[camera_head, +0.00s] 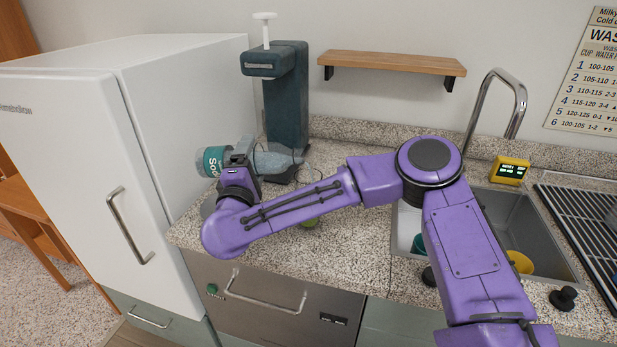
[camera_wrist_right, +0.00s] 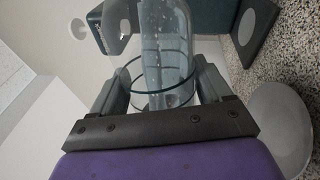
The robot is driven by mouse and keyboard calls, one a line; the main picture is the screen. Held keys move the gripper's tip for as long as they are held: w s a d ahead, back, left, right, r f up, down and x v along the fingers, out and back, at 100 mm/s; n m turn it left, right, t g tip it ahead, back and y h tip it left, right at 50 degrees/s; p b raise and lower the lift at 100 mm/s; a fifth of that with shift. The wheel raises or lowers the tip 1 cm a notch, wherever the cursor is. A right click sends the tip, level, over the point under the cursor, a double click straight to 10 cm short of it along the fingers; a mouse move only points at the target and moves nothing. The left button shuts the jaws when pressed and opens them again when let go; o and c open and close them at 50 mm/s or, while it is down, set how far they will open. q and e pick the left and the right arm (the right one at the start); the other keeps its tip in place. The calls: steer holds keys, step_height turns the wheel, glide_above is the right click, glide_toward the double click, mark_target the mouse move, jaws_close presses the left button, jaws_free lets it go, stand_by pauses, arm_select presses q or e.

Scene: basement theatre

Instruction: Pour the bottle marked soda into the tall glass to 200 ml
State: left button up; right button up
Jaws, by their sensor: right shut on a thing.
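The bottle marked soda, with its teal label (camera_head: 213,161), is in my right gripper (camera_head: 242,156) above the counter's left end, beside the fridge. It lies nearly on its side, label end left and clear part right. The right wrist view shows a clear, bubbly body (camera_wrist_right: 165,45) between the gripper's fingers (camera_wrist_right: 163,88). A thin clear ring (camera_wrist_right: 131,72) also shows there; I cannot tell whether it belongs to the bottle or a glass. In the head view, a thin dark outline near the bottle's right end may be a glass rim. The tall glass and its fill level are not clear. My left gripper is out of view.
A teal dispenser (camera_head: 287,100) stands behind the bottle and a white fridge (camera_head: 165,130) to its left. A wall shelf (camera_head: 392,63), a sink (camera_head: 545,235) with a tap (camera_head: 519,100) and a yellow display (camera_head: 510,170) are rightward. My right arm crosses the counter.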

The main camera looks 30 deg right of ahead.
steer(key=shift+r+m+b, duration=0.4)
steer(key=shift+r+b, duration=0.1)
steer(key=shift+b, duration=0.25)
stand_by(1.4)
